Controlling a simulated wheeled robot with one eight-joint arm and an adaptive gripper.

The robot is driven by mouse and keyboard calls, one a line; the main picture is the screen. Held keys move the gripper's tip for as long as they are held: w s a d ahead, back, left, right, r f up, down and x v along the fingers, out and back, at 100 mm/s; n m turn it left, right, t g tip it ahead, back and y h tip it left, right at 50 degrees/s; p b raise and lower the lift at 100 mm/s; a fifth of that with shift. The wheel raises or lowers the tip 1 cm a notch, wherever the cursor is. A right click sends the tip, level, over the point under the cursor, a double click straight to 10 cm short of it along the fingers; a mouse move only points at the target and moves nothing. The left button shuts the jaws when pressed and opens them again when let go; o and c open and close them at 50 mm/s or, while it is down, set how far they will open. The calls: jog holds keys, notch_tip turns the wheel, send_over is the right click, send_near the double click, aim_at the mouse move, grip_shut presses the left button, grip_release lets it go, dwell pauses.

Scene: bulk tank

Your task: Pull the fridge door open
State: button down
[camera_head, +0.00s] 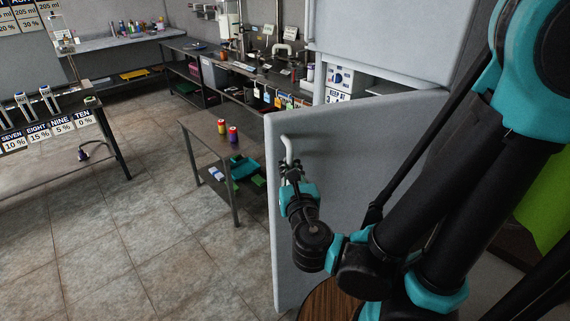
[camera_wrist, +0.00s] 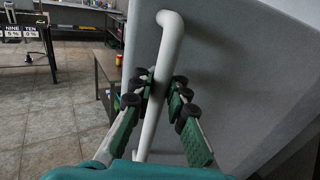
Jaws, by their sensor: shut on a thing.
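The fridge door (camera_head: 365,150) is a large light grey panel in the head view. It stands swung out from the fridge body (camera_head: 380,40), with an opening between them where shelves and boxes show. Its white bar handle (camera_head: 287,150) is near the door's left edge. My gripper (camera_head: 291,172) is at the handle, its fingers closed around the lower part. In the wrist view the handle (camera_wrist: 165,75) runs upright between my gripper's fingers (camera_wrist: 158,95), with its bent top end above them. The grey door (camera_wrist: 225,70) fills the right behind it.
A small metal table (camera_head: 205,145) with cans and a teal tray stands left of the door. Lab benches (camera_head: 120,42) line the back wall, and another table with labelled dispensers (camera_head: 45,130) is at left. Tiled floor (camera_head: 150,240) is clear left of the door.

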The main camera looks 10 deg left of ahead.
jog(key=c, duration=1.5)
grip_release()
jog(key=shift+s, duration=0.15)
